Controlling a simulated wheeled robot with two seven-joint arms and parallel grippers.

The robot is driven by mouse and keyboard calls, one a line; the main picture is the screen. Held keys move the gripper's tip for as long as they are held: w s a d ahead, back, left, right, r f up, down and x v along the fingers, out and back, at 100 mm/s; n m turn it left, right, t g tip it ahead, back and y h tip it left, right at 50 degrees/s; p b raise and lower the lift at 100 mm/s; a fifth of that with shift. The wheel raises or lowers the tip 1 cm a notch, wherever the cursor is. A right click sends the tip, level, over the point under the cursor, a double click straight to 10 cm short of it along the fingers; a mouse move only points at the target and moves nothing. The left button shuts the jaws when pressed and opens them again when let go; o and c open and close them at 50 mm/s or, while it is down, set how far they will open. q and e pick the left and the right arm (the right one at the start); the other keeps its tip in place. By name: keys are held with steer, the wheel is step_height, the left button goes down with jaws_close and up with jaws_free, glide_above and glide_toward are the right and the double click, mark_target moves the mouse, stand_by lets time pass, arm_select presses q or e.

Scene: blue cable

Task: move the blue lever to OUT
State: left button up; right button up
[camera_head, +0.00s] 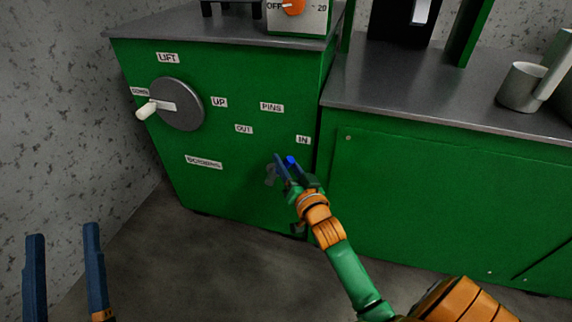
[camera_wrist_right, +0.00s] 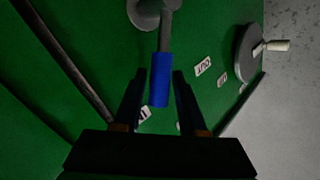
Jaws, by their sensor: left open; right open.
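The blue lever (camera_wrist_right: 160,79) has a grey shank on a round grey pivot at the top of the right wrist view. Its blue grip points toward the IN label (camera_wrist_right: 144,113); the OUT label (camera_wrist_right: 203,66) lies to the right. In the head view the grip (camera_head: 291,162) shows below the IN label (camera_head: 303,140), partly hidden by my right gripper (camera_head: 285,167). My right gripper (camera_wrist_right: 158,74) is open, with the grip between its fingers and a visible gap on each side. My left gripper (camera_head: 63,231) is open and empty at lower left.
A grey disc with a white handle (camera_head: 180,104) is on the green cabinet front (camera_head: 222,165), left of the lever. A second green cabinet (camera_head: 440,190) stands to the right, with a mug (camera_head: 518,88) on its top. The floor before the left cabinet is clear.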

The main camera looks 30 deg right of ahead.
jaws_close()
stand_by(1.5)
